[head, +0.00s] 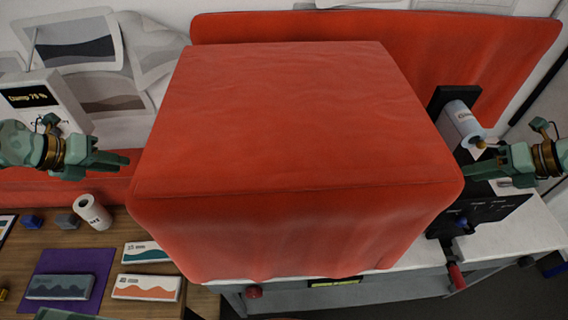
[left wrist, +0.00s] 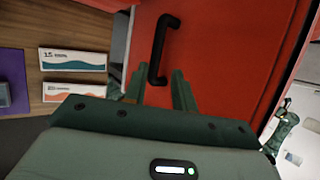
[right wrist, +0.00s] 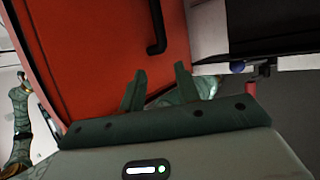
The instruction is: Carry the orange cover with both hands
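The orange cover (head: 285,130) is a large box-like hood over the white table in the middle of the head view. Its left side carries a black handle (left wrist: 160,48), and its right side carries another black handle (right wrist: 156,35); both show only in the wrist views. My left gripper (head: 125,160) is beside the cover's left side; in the left wrist view (left wrist: 157,85) its fingers are apart, with the handle beyond the tips. My right gripper (head: 468,172) is beside the right side; in the right wrist view (right wrist: 160,80) its fingers are apart and empty, below the handle.
A wooden table (head: 105,205) at left holds small boxes, a purple mat (head: 88,262) and a white roll (head: 93,212). A white display device (head: 45,105) stands behind my left gripper. Black equipment (head: 485,215) stands close right of the cover. An orange panel (head: 480,45) is behind.

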